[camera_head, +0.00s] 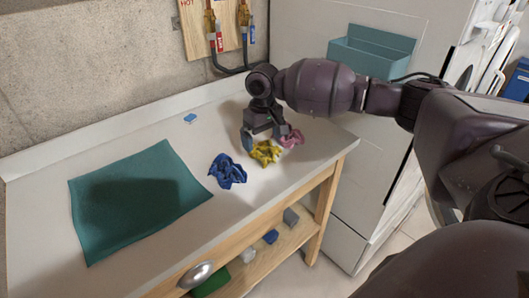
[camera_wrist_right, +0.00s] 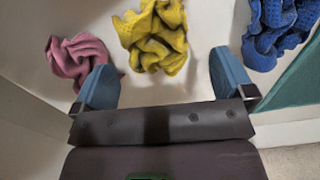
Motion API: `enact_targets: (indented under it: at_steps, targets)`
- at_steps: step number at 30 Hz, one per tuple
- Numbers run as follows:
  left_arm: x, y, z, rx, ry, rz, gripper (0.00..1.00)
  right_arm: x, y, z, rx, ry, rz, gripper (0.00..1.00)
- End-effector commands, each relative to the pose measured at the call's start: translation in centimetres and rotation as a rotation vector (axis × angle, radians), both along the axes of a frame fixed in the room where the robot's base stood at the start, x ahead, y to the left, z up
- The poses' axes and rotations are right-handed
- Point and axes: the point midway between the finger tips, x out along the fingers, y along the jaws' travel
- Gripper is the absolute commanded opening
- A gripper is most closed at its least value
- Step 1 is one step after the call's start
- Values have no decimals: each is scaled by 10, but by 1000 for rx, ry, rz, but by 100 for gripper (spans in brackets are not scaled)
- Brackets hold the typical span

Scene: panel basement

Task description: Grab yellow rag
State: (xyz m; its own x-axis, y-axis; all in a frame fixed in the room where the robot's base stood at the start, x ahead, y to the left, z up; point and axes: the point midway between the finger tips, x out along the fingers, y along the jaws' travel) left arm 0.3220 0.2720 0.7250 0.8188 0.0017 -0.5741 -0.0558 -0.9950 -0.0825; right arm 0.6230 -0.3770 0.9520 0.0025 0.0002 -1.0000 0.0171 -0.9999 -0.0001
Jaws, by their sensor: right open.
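A crumpled yellow rag (camera_head: 265,153) lies on the white tabletop near its right end. It also shows in the right wrist view (camera_wrist_right: 153,38), between and beyond my fingertips. My right gripper (camera_head: 268,139) is open and empty, just above and behind the yellow rag in the head view. Its blue fingers (camera_wrist_right: 166,88) stand apart, and I see no contact with the rag. A crumpled pink rag (camera_wrist_right: 80,58) lies beside the left finger in the wrist view, partly hidden by it. A crumpled blue rag (camera_head: 227,171) lies left of the yellow one. My left gripper is not in view.
A green cloth (camera_head: 135,200) lies flat on the left of the white table (camera_head: 40,260). A concrete wall (camera_head: 90,60) stands behind, and a white cabinet with a teal bin (camera_head: 371,54) stands right.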

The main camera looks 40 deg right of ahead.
Motion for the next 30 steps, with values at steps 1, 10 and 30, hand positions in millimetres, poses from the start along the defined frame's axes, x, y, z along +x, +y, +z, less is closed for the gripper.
enact_targets:
  at_steps: [1, 10, 30]
  targets:
    - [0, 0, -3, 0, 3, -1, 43, -2, -1, -11, -2, 7, 0, 100]
    - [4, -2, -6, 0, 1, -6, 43, -4, -3, -42, 0, 4, 0, 100]
    - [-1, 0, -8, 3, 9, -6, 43, -3, -3, -41, -1, 2, 0, 54]
